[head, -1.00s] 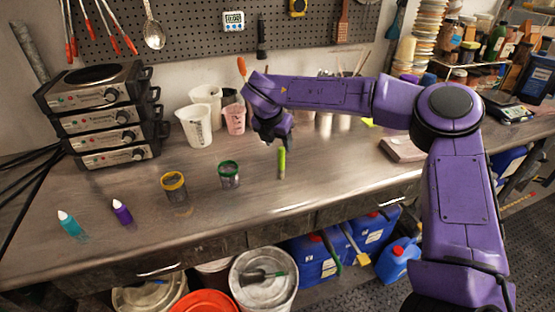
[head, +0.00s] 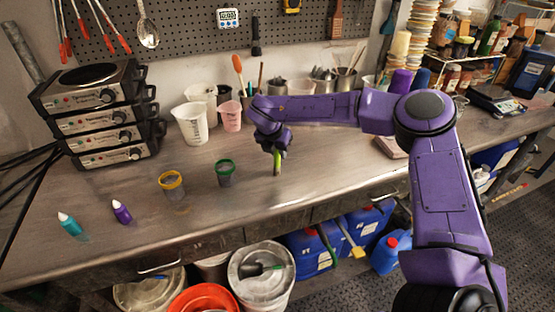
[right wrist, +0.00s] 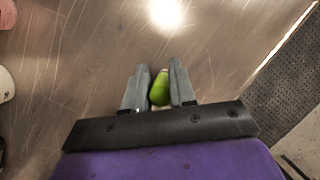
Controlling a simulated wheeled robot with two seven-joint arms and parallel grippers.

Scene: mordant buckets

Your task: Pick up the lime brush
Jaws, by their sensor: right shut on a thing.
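The lime brush (head: 277,163) is a slim green stick on the steel bench, right of the green-rimmed jar. My right gripper (head: 277,151) has come down over its upper part and is shut on it. In the right wrist view the lime brush (right wrist: 160,88) shows as a green end between the two grey fingers of my right gripper (right wrist: 160,85). The brush looks roughly upright, and its lower end is at or near the bench top. I cannot tell whether it touches. My left gripper is not in view.
A green-rimmed jar (head: 225,173) and a yellow-rimmed jar (head: 172,185) stand left of the brush. A white beaker (head: 193,125) and a pink cup (head: 230,117) stand behind.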

